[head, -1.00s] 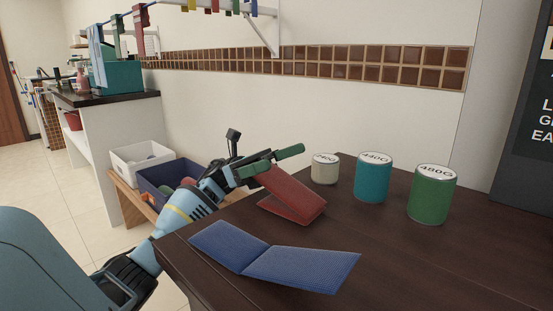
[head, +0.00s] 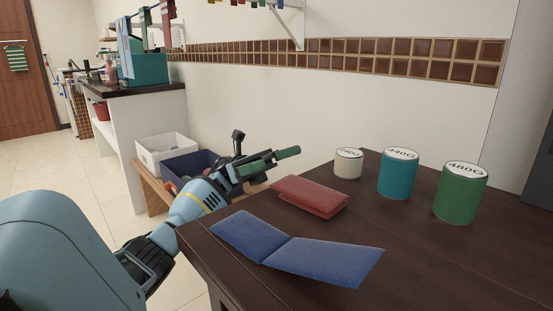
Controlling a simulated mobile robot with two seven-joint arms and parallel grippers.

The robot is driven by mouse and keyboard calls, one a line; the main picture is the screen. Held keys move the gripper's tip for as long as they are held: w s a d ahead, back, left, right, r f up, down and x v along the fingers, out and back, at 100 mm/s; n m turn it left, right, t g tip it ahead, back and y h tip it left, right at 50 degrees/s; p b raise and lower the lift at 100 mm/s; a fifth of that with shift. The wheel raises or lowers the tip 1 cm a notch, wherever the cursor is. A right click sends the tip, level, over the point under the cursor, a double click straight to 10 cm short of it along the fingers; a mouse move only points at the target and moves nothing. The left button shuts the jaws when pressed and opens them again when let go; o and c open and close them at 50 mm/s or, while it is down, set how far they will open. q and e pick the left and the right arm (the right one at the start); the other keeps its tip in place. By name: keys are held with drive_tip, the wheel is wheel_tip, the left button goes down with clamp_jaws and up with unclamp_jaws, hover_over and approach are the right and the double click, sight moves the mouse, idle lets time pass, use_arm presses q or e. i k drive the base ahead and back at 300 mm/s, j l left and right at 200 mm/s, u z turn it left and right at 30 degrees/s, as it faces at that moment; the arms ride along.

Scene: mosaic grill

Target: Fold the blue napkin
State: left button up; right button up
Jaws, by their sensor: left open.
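The blue napkin (head: 325,261) lies near the front left edge of the dark table. It is spread open with a crease across it, and its left part tilts up slightly. A red napkin (head: 310,196) lies folded behind it, its layers stacked. My left gripper (head: 279,160) is open and empty, above the table's left edge, just behind and left of the red napkin. It is apart from the blue napkin. My right gripper is not in view.
Three cans, cream (head: 348,163), teal (head: 398,175) and green (head: 460,193), stand at the back of the table (head: 420,240). Left of the table are a white bin (head: 160,152) and a dark blue bin (head: 192,163). The table's right front is clear.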

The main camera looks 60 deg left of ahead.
sight(342, 264)
drive_tip(key=k+j, duration=0.1)
drive_tip(key=j, duration=0.35)
drive_tip(key=k+j, duration=0.1)
drive_tip(key=j, duration=0.4)
drive_tip(key=k+j, duration=0.1)
drive_tip(key=j, duration=0.35)
